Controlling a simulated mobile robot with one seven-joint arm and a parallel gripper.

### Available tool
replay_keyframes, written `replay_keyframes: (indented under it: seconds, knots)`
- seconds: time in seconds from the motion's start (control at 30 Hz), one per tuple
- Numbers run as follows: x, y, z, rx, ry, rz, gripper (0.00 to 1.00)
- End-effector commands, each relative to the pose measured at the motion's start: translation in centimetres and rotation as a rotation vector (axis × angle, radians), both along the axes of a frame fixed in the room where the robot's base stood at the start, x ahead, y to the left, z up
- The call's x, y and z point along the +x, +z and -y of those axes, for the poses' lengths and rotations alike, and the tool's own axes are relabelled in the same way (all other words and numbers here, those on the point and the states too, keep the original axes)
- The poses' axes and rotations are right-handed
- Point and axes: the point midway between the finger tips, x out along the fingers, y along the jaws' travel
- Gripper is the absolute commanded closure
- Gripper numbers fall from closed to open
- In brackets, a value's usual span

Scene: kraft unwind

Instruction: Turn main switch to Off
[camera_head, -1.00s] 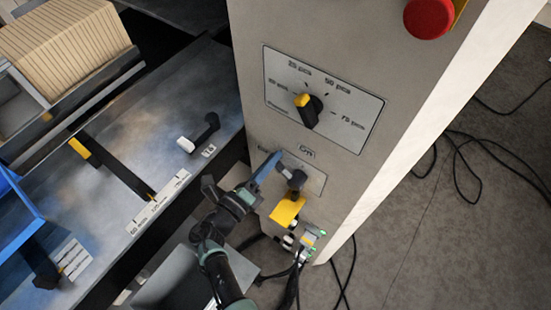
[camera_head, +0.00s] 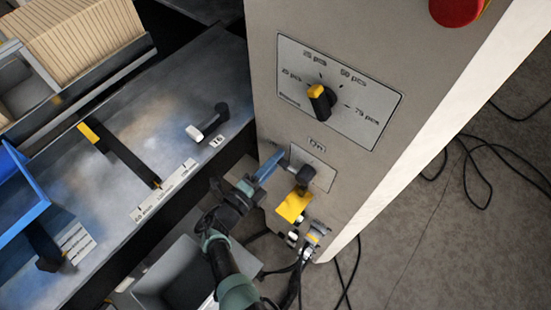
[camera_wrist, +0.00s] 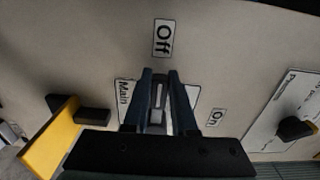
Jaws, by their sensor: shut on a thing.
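The main switch (camera_wrist: 157,117) shows in the wrist view as a grey handle on a white plate marked Main. My gripper (camera_wrist: 159,74) has its two dark fingers closed on either side of this handle. Fingers and handle point up toward the Off label (camera_wrist: 164,38). The On label (camera_wrist: 215,118) is off to the right of the fingers. In the head view my gripper (camera_head: 271,164) reaches the left part of the switch plate (camera_head: 325,177), below the On label (camera_head: 317,143). The handle itself is mostly hidden there.
A yellow plate (camera_head: 294,207) with a black part sticks out close below the switch. A rotary dial (camera_head: 320,101) and a red button (camera_head: 457,8) are higher on the grey cabinet. A machine table with a small lever (camera_head: 208,125) lies left. Cables lie on the floor right.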

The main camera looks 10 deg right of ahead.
Motion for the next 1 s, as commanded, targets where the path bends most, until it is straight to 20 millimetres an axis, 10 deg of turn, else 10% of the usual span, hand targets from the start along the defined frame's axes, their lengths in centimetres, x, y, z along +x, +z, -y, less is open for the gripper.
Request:
replay_keyframes:
  seconds: [0.37, 0.4, 0.53, 1.0]
  knots:
    - [-0.2, -0.3, 0.0, -0.006, 0.0, -0.012, 1.0]
    - [-0.2, -0.3, 0.0, -0.006, 0.0, -0.012, 0.7]
    - [-0.2, -0.2, 0.0, -0.004, 0.0, -0.011, 0.46]
    - [-1.0, 0.0, -1.3, -0.004, 0.003, -0.006, 0.45]
